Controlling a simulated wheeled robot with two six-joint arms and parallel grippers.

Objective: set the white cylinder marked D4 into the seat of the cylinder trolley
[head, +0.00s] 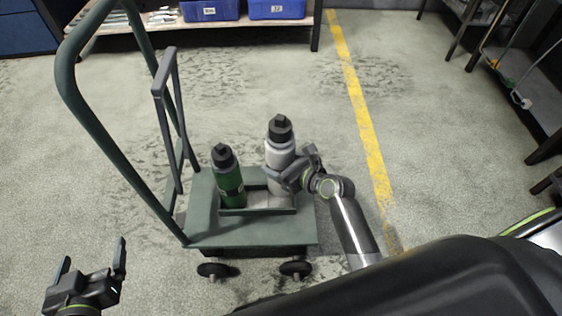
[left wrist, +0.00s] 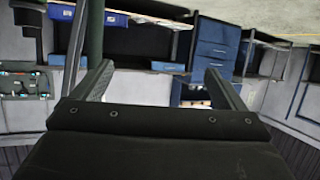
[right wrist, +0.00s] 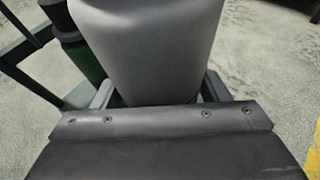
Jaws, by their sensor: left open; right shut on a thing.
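The white cylinder (head: 279,152) with a black cap stands roughly upright over the right part of the trolley's open seat box. Its D4 mark is not legible. My right gripper (head: 290,174) is shut on it from the right; the cylinder (right wrist: 148,45) fills the space between the fingers in the right wrist view. I cannot tell whether its base rests on the seat floor. The green cylinder trolley (head: 250,233) has a tall looped handle. My left gripper (head: 92,258) is open and empty, low at the left, apart from the trolley.
A green cylinder (head: 228,178) with a black cap stands in the left part of the same box, close to the white one. A grey bar (head: 167,120) rises beside the handle. Blue bins (head: 277,9) sit on a shelf behind. Floor is clear around the yellow line (head: 358,110).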

